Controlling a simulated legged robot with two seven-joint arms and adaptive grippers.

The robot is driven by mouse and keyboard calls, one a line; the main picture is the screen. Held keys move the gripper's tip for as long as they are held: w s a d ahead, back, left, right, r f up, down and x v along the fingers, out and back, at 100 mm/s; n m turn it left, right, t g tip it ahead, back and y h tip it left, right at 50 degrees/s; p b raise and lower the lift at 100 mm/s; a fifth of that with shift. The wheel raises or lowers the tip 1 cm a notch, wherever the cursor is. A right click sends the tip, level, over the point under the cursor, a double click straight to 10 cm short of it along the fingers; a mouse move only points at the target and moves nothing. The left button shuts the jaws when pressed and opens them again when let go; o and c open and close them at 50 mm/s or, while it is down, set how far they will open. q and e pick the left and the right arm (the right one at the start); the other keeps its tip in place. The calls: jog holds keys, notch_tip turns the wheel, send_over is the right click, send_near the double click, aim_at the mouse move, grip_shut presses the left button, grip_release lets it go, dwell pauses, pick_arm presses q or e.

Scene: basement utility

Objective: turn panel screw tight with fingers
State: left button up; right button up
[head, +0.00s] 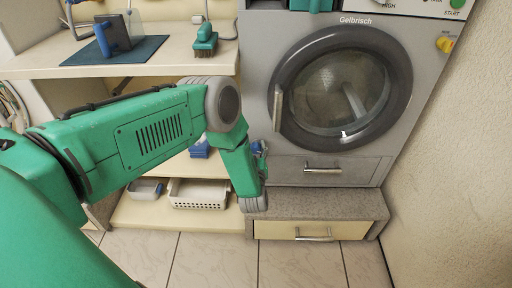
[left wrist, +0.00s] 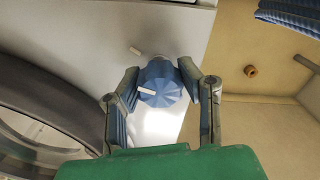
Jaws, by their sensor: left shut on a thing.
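The panel screw (left wrist: 160,82) is a blue, ribbed, round head with a white mark on its face. It sits on the light grey machine panel in the left wrist view. A second short white mark (left wrist: 135,50) is on the panel beside it, and the two marks do not line up. My left gripper (left wrist: 158,78) has one finger on each side of the screw head and is shut on it. In the head view my left gripper (head: 260,150) is at the machine's lower left edge, where my arm mostly hides the screw. My right gripper is not in view.
The grey washing machine (head: 428,85) has a round door (head: 340,88) and stands on a plinth with a drawer (head: 310,230). Left are shelves (head: 150,65) with a brush (head: 205,42), a blue tool (head: 115,35) and a white basket (head: 198,194). The tiled floor in front is clear.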

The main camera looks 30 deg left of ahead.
pick_arm(q)
jog(key=shift+s+d+f+m, duration=0.1)
jog(key=shift+s+f+m, duration=0.1)
jog(key=shift+m, duration=0.5)
jog(key=shift+s+d+f+m, duration=0.1)
jog(key=shift+f+m, duration=0.1)
jog(key=shift+m, duration=0.5)
jog(key=o, duration=1.2)
jog(key=shift+w, duration=0.1)
jog(key=shift+w+a+r, duration=0.1)
jog(key=shift+r, duration=0.1)
jog(key=v, duration=1.2)
